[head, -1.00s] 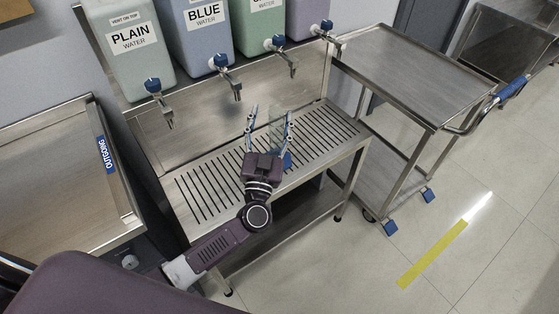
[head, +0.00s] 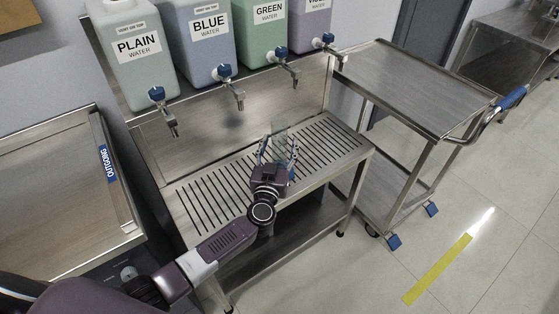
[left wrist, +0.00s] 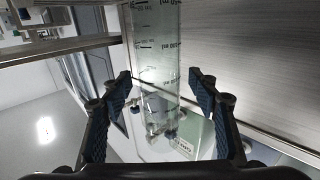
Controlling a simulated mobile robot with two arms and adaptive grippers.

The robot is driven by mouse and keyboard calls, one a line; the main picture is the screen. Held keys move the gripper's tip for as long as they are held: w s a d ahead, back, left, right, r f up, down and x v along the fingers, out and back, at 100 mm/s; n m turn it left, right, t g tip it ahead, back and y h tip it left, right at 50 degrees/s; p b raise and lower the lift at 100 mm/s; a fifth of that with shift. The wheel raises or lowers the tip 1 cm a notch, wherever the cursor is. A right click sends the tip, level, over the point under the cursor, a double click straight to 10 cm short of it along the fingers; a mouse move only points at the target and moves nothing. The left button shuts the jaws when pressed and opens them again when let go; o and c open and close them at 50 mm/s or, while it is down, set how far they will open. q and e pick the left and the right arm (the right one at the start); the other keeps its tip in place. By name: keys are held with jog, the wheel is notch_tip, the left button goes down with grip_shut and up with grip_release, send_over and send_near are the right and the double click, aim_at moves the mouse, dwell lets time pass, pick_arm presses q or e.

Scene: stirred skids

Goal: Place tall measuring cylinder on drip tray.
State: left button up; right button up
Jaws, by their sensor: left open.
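The tall measuring cylinder (head: 280,135) is clear, greenish, with dark graduation marks. It stands roughly upright over the slotted drip tray (head: 208,193) in the head view. Its foot is mostly hidden by my gripper, so I cannot tell exactly how it rests. My left gripper (head: 277,147) is open, with one finger on each side of the cylinder. In the left wrist view the cylinder (left wrist: 155,50) passes between the spread fingers of my left gripper (left wrist: 160,78), with gaps visible on both sides. My right gripper is not in view.
Water containers labelled plain (head: 135,60), blue (head: 207,48) and green (head: 265,35), plus a purple one, stand behind, their taps overhanging the tray's back. A steel cart (head: 410,85) is at right. The outgoing counter (head: 60,185) is at left.

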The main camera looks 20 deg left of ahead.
pick_arm(q)
grip_shut()
dwell(0.4)
jog(key=shift+r, duration=0.2)
